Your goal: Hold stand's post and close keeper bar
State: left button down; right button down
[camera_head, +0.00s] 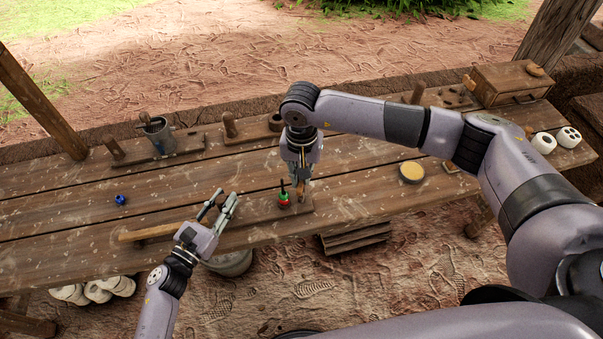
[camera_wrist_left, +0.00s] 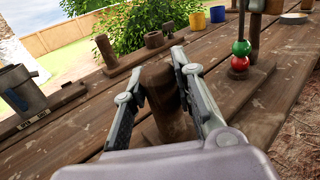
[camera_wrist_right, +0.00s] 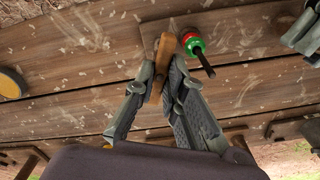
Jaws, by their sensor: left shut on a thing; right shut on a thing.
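The stand is a brown wooden base board (camera_head: 250,219) along the table's near edge, with a thick round post (camera_wrist_left: 162,95). My left gripper (camera_head: 228,200) is shut on this post, one finger on each side, as the left wrist view shows. A red bead (camera_wrist_left: 239,64) and a green bead (camera_wrist_left: 241,48) sit on a thin dark rod near the board's right end. My right gripper (camera_head: 299,186) points down beside the beads. It is shut on a light brown wooden piece, apparently the keeper bar (camera_wrist_right: 164,52). Whether the bar reaches over the rod is unclear.
A wooden mallet-like handle (camera_head: 148,233) lies left of my left gripper. A blue bead (camera_head: 121,200) is on the left of the table. A metal cup (camera_head: 158,135) and other wooden stands line the back. A yellow round dish (camera_head: 411,172) sits to the right.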

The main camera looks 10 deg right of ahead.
jog(key=m, duration=0.5)
jog(key=shift+m, duration=0.4)
jog(key=m, duration=0.5)
jog(key=shift+m, duration=0.4)
jog(key=c, duration=1.6)
grip_release()
jog(key=shift+c, duration=0.2)
notch_tip(320, 180, up, 12)
